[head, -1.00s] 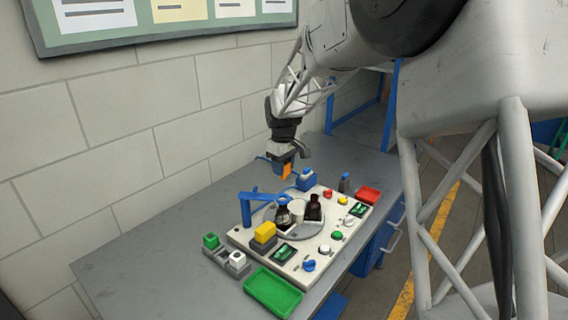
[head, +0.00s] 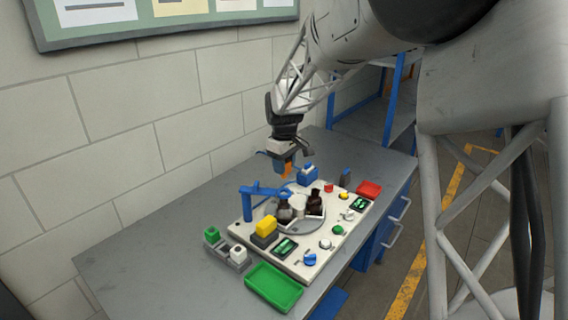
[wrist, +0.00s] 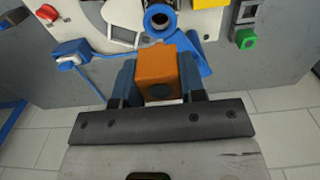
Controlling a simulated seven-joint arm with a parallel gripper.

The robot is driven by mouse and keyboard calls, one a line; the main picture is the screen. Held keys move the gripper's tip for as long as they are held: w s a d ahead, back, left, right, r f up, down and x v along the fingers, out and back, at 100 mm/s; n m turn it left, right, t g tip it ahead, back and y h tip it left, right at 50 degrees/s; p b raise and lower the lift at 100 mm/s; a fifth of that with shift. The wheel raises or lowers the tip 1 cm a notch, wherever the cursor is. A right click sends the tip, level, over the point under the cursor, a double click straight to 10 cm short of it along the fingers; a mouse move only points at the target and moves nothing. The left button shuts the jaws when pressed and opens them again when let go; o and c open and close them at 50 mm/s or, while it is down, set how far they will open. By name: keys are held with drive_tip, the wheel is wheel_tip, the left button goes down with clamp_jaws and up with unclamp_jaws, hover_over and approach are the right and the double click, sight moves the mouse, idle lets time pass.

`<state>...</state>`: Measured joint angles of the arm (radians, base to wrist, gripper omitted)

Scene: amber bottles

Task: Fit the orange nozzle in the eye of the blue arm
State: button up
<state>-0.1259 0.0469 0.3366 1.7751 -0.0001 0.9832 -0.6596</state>
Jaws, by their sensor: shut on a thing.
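My gripper (head: 287,167) is shut on the orange nozzle (wrist: 158,72), between its two blue fingers. The nozzle shows as a small orange patch in the head view (head: 288,171), above the board. The blue arm (head: 268,190) reaches out from a blue post at the board's left. In the wrist view the eye of the blue arm (wrist: 175,14) is a blue ring with a dark hole, just beyond the nozzle. The nozzle looks apart from the ring; its lower end is hidden.
A blue fixture (head: 307,176) stands close to my gripper. The left table is bare.

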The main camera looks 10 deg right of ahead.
sight(284, 177)
drive_tip(key=shift+f, duration=2.45)
drive_tip(key=shift+f, duration=1.25)
idle(1.4)
drive_tip(key=o, duration=1.4)
drive_tip(key=shift+r, duration=0.15)
drive_tip(key=shift+r, duration=2.85)
